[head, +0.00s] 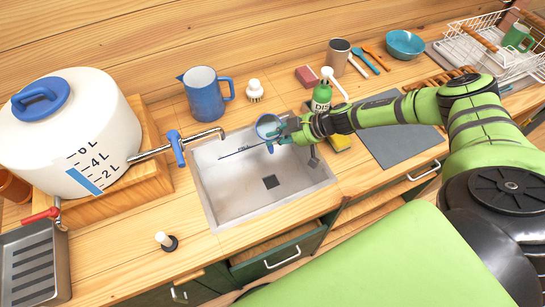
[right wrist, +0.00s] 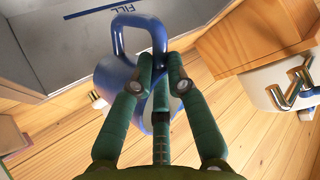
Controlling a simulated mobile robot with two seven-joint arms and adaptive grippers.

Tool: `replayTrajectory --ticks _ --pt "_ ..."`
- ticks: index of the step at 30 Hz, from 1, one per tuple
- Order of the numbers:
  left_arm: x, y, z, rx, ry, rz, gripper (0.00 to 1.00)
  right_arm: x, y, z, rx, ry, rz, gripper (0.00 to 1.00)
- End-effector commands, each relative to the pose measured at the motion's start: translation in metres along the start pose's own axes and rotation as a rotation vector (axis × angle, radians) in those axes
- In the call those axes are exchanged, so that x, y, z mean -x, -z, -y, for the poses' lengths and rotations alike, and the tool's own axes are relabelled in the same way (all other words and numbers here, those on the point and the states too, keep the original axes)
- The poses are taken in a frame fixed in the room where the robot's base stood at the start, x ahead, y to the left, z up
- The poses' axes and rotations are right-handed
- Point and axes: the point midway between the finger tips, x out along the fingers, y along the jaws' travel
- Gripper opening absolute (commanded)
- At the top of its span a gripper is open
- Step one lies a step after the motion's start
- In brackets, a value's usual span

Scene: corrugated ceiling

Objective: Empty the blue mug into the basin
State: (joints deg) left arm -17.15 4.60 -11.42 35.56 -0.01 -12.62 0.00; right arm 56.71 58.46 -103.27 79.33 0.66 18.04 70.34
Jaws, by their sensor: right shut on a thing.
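The blue mug (head: 266,124) is in the head view, above the right back part of the steel basin (head: 232,205). My right gripper (head: 284,132) is shut on it, reaching in from the right. In the right wrist view the gripper's green fingers (right wrist: 158,70) close on the mug (right wrist: 106,78) beside its handle. The mug's pale inside shows in the head view, and it looks tilted; what it holds cannot be made out. The basin has a dark square drain and a blue fill line, and no water shows clearly. My left gripper is out of view.
A blue pitcher (head: 205,96) and a brush (head: 254,90) stand behind the basin. A tap (head: 190,139) from the white water tank (head: 80,125) reaches its left side. A green soap bottle (head: 321,98) and yellow sponge (head: 340,142) are close on the right.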

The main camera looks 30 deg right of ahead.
Motion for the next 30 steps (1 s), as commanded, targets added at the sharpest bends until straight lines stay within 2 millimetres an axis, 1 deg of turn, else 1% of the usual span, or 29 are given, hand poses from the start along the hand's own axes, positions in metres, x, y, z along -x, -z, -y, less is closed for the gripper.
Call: replayTrajectory --ticks 30 --pt "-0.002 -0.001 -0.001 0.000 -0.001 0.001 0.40 -0.008 -0.009 -0.003 0.109 -0.071 -0.061 0.00"
